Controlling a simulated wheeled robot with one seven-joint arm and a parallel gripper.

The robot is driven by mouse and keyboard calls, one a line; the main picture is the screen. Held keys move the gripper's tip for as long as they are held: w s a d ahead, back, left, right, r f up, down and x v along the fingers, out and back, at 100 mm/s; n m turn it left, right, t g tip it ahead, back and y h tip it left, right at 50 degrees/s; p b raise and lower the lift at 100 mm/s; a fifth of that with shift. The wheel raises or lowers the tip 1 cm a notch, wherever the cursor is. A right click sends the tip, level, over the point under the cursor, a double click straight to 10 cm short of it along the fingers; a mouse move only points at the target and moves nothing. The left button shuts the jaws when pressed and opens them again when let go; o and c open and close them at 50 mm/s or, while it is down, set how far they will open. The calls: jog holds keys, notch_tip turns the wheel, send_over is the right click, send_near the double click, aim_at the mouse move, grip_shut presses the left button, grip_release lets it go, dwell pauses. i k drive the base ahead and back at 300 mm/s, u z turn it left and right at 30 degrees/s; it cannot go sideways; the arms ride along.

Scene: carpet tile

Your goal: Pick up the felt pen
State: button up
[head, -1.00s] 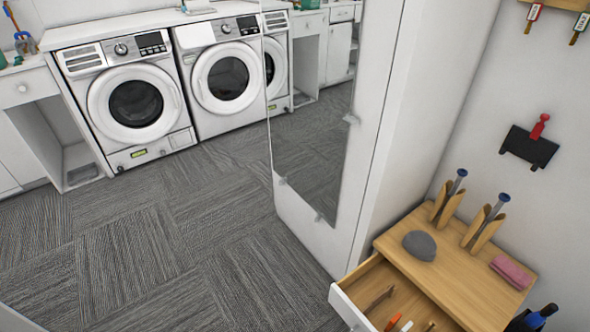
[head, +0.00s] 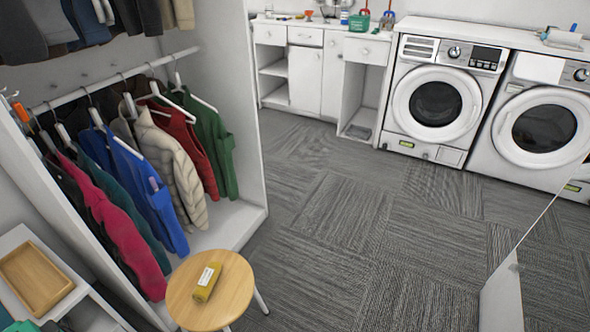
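I see no felt pen that I can make out in the head view now. A small yellow item with a white label (head: 206,282) lies on a round wooden stool (head: 181,306) at the lower left; I cannot tell what it is. My gripper is not in view.
An open wardrobe (head: 247,214) with hanging coats fills the left. A wooden tray (head: 36,278) sits on a white shelf unit at the lower left. White counters (head: 318,82) and washing machines (head: 437,105) stand at the back. The carpet floor (head: 370,225) in the middle is clear.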

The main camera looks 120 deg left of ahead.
aim_at(155, 186)
jog(key=z, duration=0.15)
jog(key=k, duration=0.5)
jog(key=u, duration=4.4)
